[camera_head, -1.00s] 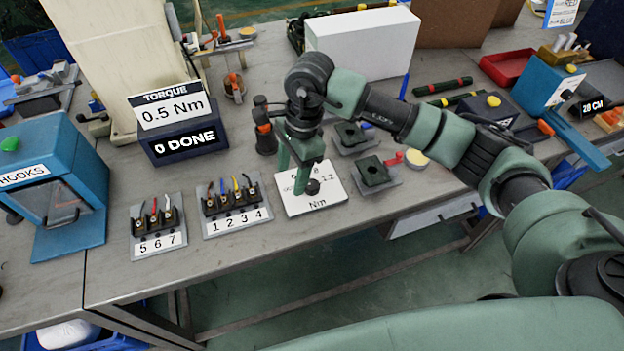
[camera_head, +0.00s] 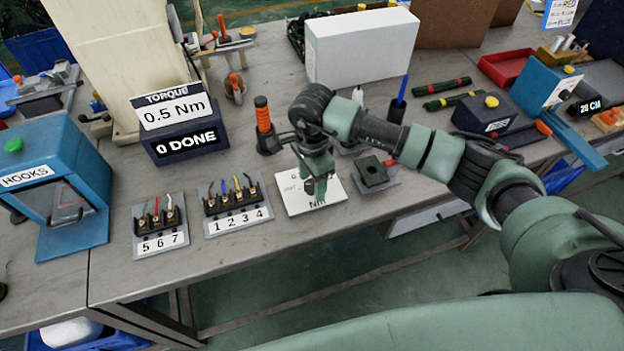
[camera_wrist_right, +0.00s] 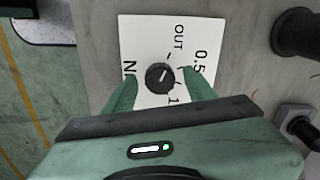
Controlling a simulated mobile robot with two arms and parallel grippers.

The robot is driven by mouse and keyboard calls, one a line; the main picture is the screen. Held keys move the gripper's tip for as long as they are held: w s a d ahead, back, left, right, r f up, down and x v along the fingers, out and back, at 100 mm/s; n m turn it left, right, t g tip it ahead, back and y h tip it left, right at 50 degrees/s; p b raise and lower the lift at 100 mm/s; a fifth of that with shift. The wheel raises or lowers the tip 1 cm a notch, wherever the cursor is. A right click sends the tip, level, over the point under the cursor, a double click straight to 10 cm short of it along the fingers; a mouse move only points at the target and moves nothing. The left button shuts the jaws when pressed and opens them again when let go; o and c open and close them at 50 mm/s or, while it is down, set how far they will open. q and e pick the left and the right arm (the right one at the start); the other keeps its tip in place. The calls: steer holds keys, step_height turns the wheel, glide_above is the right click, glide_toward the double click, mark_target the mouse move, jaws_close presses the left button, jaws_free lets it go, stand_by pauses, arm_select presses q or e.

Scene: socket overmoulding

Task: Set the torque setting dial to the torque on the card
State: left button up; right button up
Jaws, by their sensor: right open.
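The torque card (camera_head: 172,112) reads 0.5 Nm and stands on a dark box at the back left. The torque setting dial (camera_wrist_right: 160,78) is a black round knob on a white plate (camera_wrist_right: 137,30), marked OUT, 0.5 and other partly hidden figures. The plate (camera_head: 295,203) lies near the table's front edge in the head view, where my gripper hides the knob. My right gripper (camera_wrist_right: 161,91) is open, its fingers on either side of the knob with gaps visible. It also shows over the plate in the head view (camera_head: 318,185). The knob's exact setting is hard to read. My left gripper is not in view.
A counter under the card reads 0 DONE (camera_head: 186,143). Left of the plate are terminal blocks labelled 1 2 3 4 (camera_head: 237,222) and 5 6 7 (camera_head: 160,240). An orange-handled screwdriver (camera_head: 263,116) stands behind the plate. A dark block on a grey base (camera_head: 374,172) sits to the right.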

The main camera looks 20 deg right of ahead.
jaws_close()
steer(key=m+b, duration=0.2)
steer(key=m, duration=0.1)
steer(key=shift+m, duration=0.4)
steer(key=m+b, duration=0.2)
steer(key=m, duration=0.2)
steer(key=shift+m, duration=0.4)
steer(key=shift+r, duration=0.1)
jaws_free()
